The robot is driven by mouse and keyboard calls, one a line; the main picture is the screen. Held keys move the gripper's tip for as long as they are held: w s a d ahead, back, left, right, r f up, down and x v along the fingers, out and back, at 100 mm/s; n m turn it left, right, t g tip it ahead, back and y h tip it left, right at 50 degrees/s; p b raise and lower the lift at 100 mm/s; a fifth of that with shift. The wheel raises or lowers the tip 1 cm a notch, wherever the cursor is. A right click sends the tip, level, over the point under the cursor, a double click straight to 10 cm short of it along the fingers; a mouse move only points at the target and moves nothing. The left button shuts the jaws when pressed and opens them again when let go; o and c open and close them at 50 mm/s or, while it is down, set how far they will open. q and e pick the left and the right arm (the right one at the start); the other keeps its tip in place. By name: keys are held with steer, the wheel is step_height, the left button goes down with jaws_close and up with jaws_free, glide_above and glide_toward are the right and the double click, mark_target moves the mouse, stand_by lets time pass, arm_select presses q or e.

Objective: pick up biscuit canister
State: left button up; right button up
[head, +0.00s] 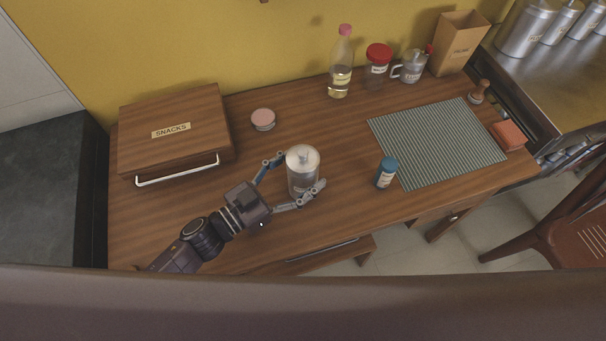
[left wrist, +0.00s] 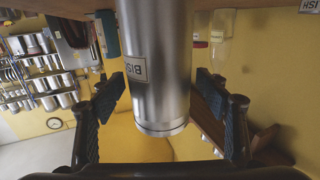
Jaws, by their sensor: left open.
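The biscuit canister (head: 302,173) is a steel cylinder with a knobbed lid, standing upright on the wooden desk. In the left wrist view the canister (left wrist: 158,70) appears upside down, large and central, with part of a label reading "BIS". My left gripper (head: 300,173) is open, with one finger on each side of the canister. In the left wrist view the fingers of my left gripper (left wrist: 165,108) flank it, with visible gaps on both sides. Whether a finger touches it in the head view is unclear. My right gripper is not in view.
On the desk (head: 250,205), a blue-capped jar (head: 386,172) stands right of the canister, beside a striped mat (head: 440,143). A pink-lidded tin (head: 262,120) and a snacks box (head: 175,130) are behind and left. A bottle (head: 341,65) and red-lidded jar (head: 377,66) stand at the back.

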arm_select(q)
steer(key=shift+w+d, duration=0.1)
steer(key=shift+d, duration=0.05)
steer(key=c, duration=1.2)
steer(key=shift+c, duration=0.6)
steer(key=shift+r, duration=0.15)
